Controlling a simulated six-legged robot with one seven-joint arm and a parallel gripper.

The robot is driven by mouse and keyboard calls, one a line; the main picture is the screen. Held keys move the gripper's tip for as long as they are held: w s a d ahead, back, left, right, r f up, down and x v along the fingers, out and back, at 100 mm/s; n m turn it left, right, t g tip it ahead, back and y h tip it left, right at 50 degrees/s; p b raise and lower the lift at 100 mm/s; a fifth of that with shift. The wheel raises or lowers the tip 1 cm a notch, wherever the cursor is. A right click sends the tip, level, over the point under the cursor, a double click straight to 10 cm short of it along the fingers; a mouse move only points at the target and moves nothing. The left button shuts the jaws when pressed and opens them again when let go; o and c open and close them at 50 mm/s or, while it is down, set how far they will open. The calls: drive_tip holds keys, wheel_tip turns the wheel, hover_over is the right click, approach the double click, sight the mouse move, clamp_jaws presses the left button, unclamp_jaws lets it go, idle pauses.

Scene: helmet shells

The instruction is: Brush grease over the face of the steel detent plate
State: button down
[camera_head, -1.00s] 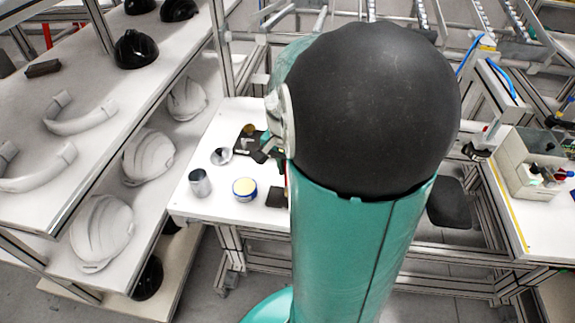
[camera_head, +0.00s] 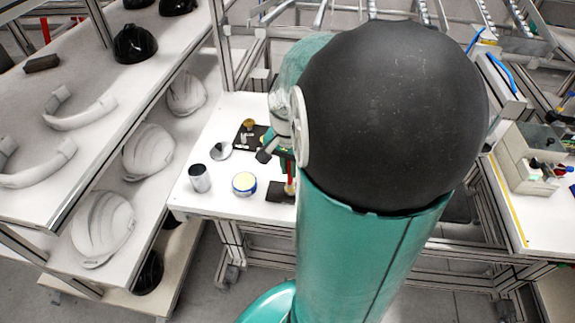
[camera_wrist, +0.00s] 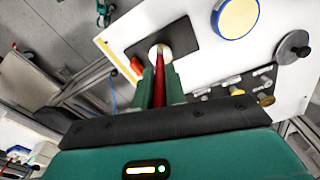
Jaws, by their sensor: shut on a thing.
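My gripper (camera_wrist: 161,88) is shut on a slim red brush (camera_wrist: 159,86), with a green finger on each side. The brush points down at a pale round piece (camera_wrist: 153,49), which looks like the steel detent plate, on a dark pad (camera_wrist: 183,36). The brush tip overlaps this piece; I cannot tell whether it touches. In the head view, the red brush (camera_head: 291,178) stands upright by the dark pad (camera_head: 278,191), partly hidden by my arm. A round grease tin (camera_head: 244,184) with yellowish contents and a blue rim stands left of the pad; it also shows in the wrist view (camera_wrist: 236,16).
A metal cylinder (camera_head: 200,178) and a grey disc (camera_head: 220,151) stand on the white table's left part. A dark tray (camera_head: 241,139) with small parts lies behind the tin. Shelves with helmet shells (camera_head: 148,152) stand at the left. Bare tabletop surrounds the tin.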

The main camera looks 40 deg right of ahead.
drive_tip(key=shift+s+d, duration=0.3)
drive_tip(key=shift+d, duration=0.1)
drive_tip(key=shift+d, duration=0.2)
drive_tip(key=shift+d+f, duration=0.1)
drive_tip(key=shift+d, duration=0.05)
drive_tip(key=shift+w+d, duration=0.1)
drive_tip(key=shift+d, duration=0.2)
drive_tip(key=shift+w+d, duration=0.1)
drive_tip(key=shift+w, duration=0.05)
drive_tip(key=shift+w+d, duration=0.1)
drive_tip(key=shift+w, duration=0.05)
drive_tip(key=shift+w, duration=0.15)
drive_tip(key=shift+w, duration=0.2)
